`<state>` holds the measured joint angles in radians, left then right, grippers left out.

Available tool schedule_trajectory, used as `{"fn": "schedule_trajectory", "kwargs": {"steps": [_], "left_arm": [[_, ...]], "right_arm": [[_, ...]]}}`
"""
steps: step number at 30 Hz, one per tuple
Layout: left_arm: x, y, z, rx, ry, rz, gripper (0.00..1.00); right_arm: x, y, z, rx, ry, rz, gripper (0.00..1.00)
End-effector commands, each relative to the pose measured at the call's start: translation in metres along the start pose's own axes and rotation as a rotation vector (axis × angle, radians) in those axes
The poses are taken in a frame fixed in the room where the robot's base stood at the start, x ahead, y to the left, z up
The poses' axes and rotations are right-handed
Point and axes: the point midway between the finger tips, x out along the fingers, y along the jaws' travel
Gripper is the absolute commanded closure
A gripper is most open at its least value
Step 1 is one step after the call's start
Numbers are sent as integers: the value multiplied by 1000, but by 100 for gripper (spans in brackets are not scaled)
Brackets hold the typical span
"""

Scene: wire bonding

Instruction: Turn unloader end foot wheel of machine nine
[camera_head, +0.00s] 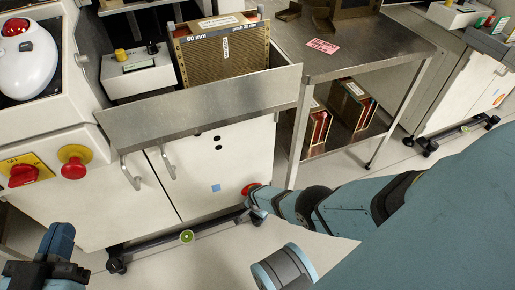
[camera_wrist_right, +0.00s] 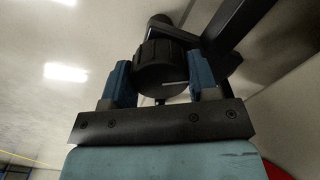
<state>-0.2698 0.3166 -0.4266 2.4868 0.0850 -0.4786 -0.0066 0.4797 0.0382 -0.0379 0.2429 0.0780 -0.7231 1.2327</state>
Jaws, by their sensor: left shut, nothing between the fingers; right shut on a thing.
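In the right wrist view, a black ribbed foot wheel (camera_wrist_right: 165,62) sits between the two blue fingers of my right gripper (camera_wrist_right: 162,82). The fingers are shut on its sides. In the head view, my right gripper (camera_head: 257,203) is low at the right end of the white machine's (camera_head: 225,165) foot bar, beside a red round part (camera_head: 250,188). The wheel itself is hidden there by the gripper. My left gripper (camera_head: 58,240) is at the lower left, in front of the machine, shut and empty.
The foot bar (camera_head: 150,243) carries a round green mark (camera_head: 187,237) and ends at a black caster (camera_head: 117,266). A steel table (camera_head: 365,50) with boxes on its lower shelf stands to the right. Another machine (camera_head: 465,85) is beyond it. Some pale floor is clear in front.

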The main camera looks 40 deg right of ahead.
Motion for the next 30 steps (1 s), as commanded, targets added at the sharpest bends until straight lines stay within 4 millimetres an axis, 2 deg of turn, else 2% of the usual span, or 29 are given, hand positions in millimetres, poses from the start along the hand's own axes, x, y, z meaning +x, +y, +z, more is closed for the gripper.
{"fn": "schedule_trajectory", "kwargs": {"steps": [13, 14, 15, 17, 30], "left_arm": [[0, 0, 0, 0, 0, 0, 100], [0, 0, 0, 0, 0, 0, 100], [0, 0, 0, 0, 0, 0, 100], [0, 0, 0, 0, 0, 0, 100], [0, 0, 0, -2, 1, -2, 100]], "right_arm": [[0, 0, 0, 9, 0, 0, 70], [0, 0, 0, 9, 0, 0, 42], [0, 0, 0, 9, 0, 0, 32], [0, 0, 0, 9, 0, 0, 20], [-1, -3, 0, -11, 1, -6, 20]]}}
